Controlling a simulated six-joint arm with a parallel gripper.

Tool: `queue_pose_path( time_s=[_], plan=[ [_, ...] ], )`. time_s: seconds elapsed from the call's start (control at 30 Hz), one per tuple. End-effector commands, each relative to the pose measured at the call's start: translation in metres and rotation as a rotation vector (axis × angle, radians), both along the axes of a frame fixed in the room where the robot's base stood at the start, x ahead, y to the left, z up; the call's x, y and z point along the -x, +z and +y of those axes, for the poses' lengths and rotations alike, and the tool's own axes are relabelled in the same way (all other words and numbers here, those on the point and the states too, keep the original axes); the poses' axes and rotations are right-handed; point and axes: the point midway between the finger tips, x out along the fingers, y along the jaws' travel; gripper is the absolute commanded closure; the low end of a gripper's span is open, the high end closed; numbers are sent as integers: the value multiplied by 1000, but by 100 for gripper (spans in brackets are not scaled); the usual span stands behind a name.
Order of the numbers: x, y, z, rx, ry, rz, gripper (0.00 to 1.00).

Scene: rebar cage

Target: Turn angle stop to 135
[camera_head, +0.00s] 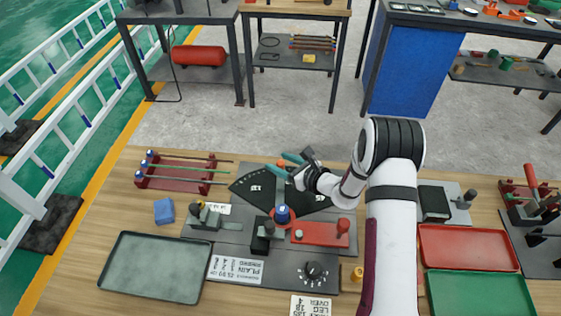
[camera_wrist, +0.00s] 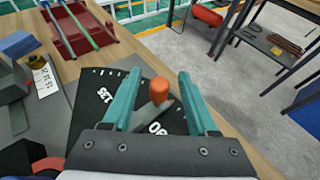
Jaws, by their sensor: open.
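The angle stop is a black fan-shaped dial (camera_head: 252,192) on a dark plate, with white 135 at its left and 45 at its right. Its grey stop arm points away from a blue-topped pivot (camera_head: 282,214), near the dial's middle. In the wrist view, the orange knob (camera_wrist: 161,91) stands at the arm's end, close to the 90 mark; 135 (camera_wrist: 104,94) is left of it. My gripper (camera_head: 284,163) is open, its teal fingers around the knob's sides. In the wrist view, gaps show between both fingers (camera_wrist: 157,88) and the knob. The gripper hides part of the arm.
A rod rack (camera_head: 182,170) and a grey tray (camera_head: 152,267) are left. Red (camera_head: 468,248) and green trays are right.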

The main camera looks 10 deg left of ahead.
Motion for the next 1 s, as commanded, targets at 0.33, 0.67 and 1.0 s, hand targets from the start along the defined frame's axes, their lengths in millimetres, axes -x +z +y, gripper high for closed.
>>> queue_pose_path(
  time_s=[0.33,0.67,1.0],
  plan=[
    [-2,-1,2,0,0,0,50],
    [-2,-1,2,0,0,0,100],
    [-2,-1,2,0,1,0,100]
  ],
)
